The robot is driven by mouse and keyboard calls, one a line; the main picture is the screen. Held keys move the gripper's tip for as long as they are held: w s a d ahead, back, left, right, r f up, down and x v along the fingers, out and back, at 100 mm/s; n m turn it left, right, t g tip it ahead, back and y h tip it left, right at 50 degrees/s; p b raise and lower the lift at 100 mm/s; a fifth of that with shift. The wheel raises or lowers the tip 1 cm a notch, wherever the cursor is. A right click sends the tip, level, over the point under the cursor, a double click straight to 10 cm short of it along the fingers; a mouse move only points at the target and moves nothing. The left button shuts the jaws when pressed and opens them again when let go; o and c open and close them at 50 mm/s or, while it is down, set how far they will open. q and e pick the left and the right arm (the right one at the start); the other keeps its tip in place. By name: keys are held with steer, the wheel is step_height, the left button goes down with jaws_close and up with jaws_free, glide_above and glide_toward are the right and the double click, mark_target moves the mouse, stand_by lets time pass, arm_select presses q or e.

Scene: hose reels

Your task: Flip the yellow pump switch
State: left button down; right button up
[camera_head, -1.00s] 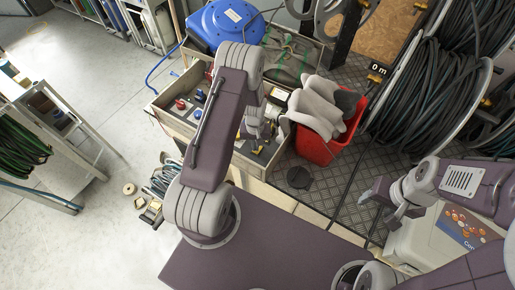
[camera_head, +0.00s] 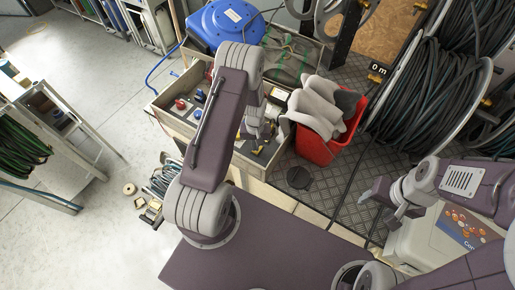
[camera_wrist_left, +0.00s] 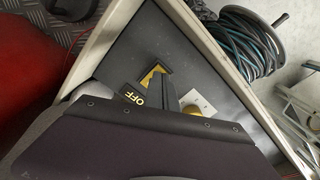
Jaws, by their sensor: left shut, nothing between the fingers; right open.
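A yellow switch part (camera_wrist_left: 152,76) shows in the left wrist view on a dark panel, beside a black label reading OFF (camera_wrist_left: 133,97). A second yellow part (camera_wrist_left: 193,110) on a pale plate is partly covered by my gripper. My left gripper (camera_head: 252,132) is shut and empty, low over the panel in the wooden crate (camera_head: 178,125); the arm hides much of it in the head view. Whether it touches the switch I cannot tell. My right gripper (camera_head: 378,196) is open and empty at the right, far from the panel.
Red and blue knobs (camera_head: 182,104) sit on the crate's panel. A blue hose reel (camera_head: 226,24) is behind. Large black hose coils (camera_head: 425,95) fill the right. Floor at left is mostly open.

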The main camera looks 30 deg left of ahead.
arm_select(q)
steer(key=shift+f+b, duration=0.7)
steer(key=shift+f, duration=0.2)
stand_by(0.4)
steer(key=shift+r, duration=0.1)
step_height(320, 180, up, 7)
steer(key=p, duration=0.5)
steer(key=shift+p, duration=0.4)
